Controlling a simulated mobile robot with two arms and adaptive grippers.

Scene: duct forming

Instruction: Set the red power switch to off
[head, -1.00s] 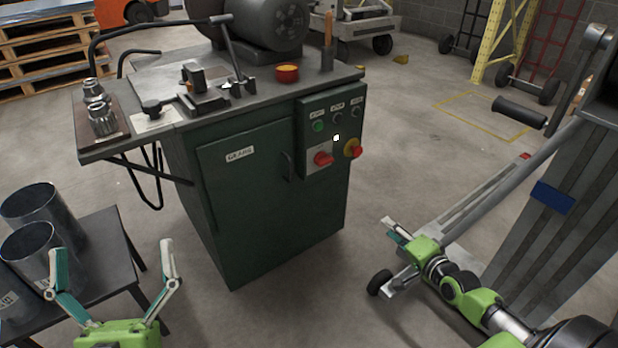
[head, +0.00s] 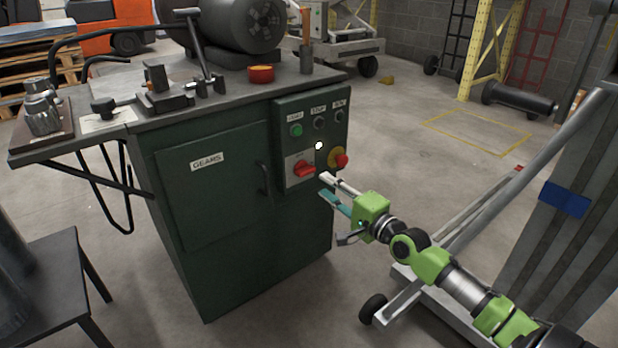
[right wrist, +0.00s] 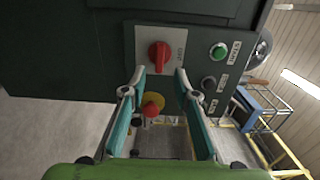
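The red power switch (head: 304,169) is a red rotary knob on a light grey plate on the front of the green machine's control panel. It also shows in the right wrist view (right wrist: 159,56), straight ahead beyond the fingertips. My right gripper (head: 324,186) is just to the right of and below the knob in the head view. In the right wrist view its two fingers (right wrist: 159,75) are apart with nothing between them, and the knob appears clear of them. I cannot read the knob's setting label clearly. My left gripper is out of the head view.
A red emergency button (head: 341,161) on a yellow base sits right of the switch. A green button (head: 296,130) and dark buttons are above. The green cabinet (head: 215,215) stands below the worktop. A grey wheeled frame (head: 395,310) stands at the right; a dark stool (head: 45,290) is lower left.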

